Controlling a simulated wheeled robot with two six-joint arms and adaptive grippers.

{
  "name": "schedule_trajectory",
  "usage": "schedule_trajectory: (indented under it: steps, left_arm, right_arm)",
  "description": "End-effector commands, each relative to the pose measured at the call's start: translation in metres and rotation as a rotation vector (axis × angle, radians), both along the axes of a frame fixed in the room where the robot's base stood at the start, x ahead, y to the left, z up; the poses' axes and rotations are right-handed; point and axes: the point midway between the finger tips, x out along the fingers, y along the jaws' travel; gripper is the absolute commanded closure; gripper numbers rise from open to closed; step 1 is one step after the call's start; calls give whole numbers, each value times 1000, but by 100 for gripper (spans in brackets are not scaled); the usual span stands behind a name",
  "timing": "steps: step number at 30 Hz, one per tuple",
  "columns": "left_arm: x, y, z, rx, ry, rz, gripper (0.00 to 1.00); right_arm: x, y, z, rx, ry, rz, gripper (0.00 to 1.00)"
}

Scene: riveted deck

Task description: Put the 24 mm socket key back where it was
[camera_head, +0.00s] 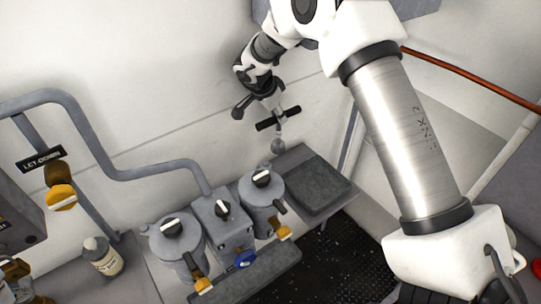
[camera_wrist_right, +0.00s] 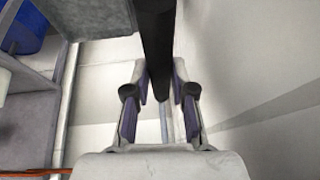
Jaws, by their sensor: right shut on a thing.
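The socket key (camera_head: 278,146) has a black cross handle and a grey shaft with a rounded socket end. It hangs below my right gripper (camera_head: 272,106), in the air in front of the pale wall, above and left of the grey tray. In the right wrist view my right gripper (camera_wrist_right: 160,92) is shut on the key's black handle (camera_wrist_right: 156,40), which lies between the two pads. The size marking on the key cannot be read. My left gripper is not in view.
A grey tray (camera_head: 334,205) sits on the bench beside several grey canisters with black knobs (camera_head: 168,228). A small bottle (camera_head: 103,257) stands left. A grey pipe (camera_head: 95,150) runs along the wall. Dark perforated decking (camera_head: 345,265) lies below.

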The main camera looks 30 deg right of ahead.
Motion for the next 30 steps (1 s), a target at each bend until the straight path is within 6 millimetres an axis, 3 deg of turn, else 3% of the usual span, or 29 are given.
schedule_trajectory:
  steps: [6, 15, 21, 22, 24, 30]
  left_arm:
    - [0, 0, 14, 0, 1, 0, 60]
    - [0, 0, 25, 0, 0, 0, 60]
    - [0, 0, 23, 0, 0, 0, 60]
    - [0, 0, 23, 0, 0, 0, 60]
    - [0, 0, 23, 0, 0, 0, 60]
    - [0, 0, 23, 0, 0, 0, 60]
  right_arm:
    - [-2, 0, -45, 0, 7, 1, 100]
    - [-1, 0, -90, 0, 4, 0, 100]
    - [-1, 0, -96, 1, 3, 1, 100]
    - [-1, 0, -96, 1, 4, 1, 69]
    - [-1, 0, -96, 1, 4, 1, 51]
    - [-1, 0, -96, 0, 4, 1, 51]
